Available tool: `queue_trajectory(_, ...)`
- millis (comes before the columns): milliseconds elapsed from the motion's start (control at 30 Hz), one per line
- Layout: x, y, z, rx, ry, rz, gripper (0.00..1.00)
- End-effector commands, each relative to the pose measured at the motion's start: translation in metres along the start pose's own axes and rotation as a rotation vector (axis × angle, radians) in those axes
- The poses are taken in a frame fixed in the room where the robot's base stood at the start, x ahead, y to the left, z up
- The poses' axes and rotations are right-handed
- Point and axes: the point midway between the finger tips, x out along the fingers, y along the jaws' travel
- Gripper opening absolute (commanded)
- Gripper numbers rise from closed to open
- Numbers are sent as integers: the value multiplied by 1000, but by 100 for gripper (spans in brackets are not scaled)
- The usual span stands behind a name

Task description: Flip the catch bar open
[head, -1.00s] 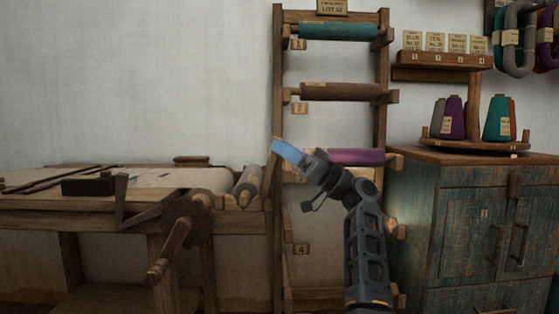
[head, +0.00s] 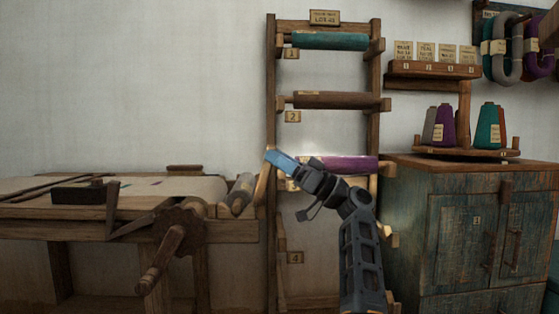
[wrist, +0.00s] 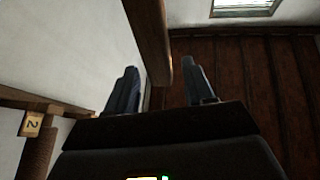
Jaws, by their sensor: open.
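A short upright wooden bar (head: 507,190) sits at the top middle of the blue-green cabinet's doors at the right of the head view and looks like the catch bar; it stands vertical. My gripper (head: 281,161) is raised in front of the roller rack, well left of the cabinet and higher than this bar. In the wrist view my gripper (wrist: 160,88) has its two fingers apart and empty, with a wooden post seen beyond them. The catch bar is not seen in the wrist view.
The cabinet (head: 443,235) carries a stand with yarn cones (head: 488,126). The roller rack (head: 373,75) leans on the wall behind my arm. A loom (head: 40,230) with a protruding crank (head: 160,260) stands at the left. The wall above the loom is bare.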

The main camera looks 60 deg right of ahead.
Motion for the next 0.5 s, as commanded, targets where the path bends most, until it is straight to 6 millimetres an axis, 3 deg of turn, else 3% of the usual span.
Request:
queue_trajectory(167,-6,0,-1,0,1,1,53)
queue_trajectory(500,-58,0,0,1,-1,2,53)
